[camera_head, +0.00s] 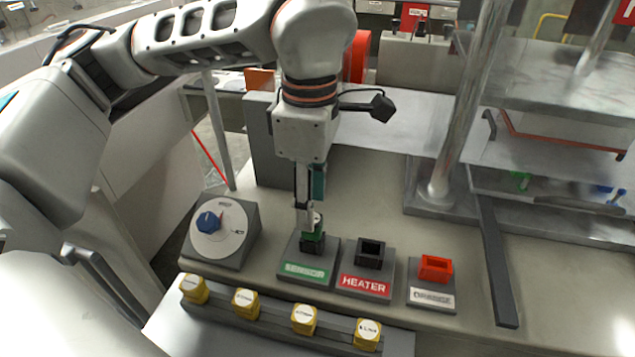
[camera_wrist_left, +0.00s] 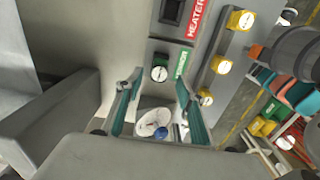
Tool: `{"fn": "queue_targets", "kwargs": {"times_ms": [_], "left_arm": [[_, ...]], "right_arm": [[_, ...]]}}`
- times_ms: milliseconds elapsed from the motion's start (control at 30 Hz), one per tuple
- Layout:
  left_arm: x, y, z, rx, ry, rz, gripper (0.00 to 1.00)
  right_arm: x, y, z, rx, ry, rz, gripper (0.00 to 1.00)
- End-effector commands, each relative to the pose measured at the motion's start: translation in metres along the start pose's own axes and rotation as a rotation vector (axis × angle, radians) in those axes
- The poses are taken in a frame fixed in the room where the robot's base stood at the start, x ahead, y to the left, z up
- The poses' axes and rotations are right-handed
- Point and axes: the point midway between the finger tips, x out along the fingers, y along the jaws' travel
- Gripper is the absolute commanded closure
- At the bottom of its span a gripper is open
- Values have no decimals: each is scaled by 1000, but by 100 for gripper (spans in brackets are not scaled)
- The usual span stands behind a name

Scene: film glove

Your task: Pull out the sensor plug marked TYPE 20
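The sensor plug (camera_head: 314,236) sits upright in the black socket on the plate with the green SENSOR label (camera_head: 305,271). In the left wrist view the plug (camera_wrist_left: 159,73) shows a round white tag on a green body. Its marking is too small to read. My left gripper (camera_head: 308,222) points down right over the plug, overlapping its top in the head view. In the wrist view the left fingers (camera_wrist_left: 157,88) are apart, with the plug between and just ahead of the tips; no grip on it shows. My right gripper is in neither view.
An empty black HEATER socket (camera_head: 370,253) and a red socket (camera_head: 435,268) stand to the right. A dial box (camera_head: 221,230) stands left. Several yellow plugs with white tops sit in a front rail (camera_head: 274,318). A metal post (camera_head: 455,120) rises behind right.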

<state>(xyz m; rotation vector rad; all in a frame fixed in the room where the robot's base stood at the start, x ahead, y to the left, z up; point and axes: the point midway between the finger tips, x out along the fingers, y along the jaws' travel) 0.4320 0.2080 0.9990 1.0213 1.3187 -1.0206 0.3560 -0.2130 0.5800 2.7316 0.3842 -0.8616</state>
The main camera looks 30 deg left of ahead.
Motion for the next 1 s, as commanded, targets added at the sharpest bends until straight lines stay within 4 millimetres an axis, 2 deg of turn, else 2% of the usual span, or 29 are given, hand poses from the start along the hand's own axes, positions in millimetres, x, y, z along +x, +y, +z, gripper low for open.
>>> {"fn": "queue_targets", "kwargs": {"times_ms": [100, 300, 500, 767, 800, 933, 1000], "left_arm": [[22, 0, 0, 0, 2, -7, 62], [48, 0, 0, 0, 1, -5, 62], [59, 0, 0, -1, 0, -2, 62], [60, 0, 0, -1, -1, 0, 62], [60, 0, 0, -1, -1, 0, 67], [60, 0, 0, -1, -1, 0, 100], [60, 0, 0, -1, 0, -1, 100]], "right_arm": [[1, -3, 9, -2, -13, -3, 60], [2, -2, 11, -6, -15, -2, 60], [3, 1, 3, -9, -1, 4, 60], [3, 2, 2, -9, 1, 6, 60], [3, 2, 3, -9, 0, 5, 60], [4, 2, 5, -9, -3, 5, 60], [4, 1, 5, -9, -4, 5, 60]]}}
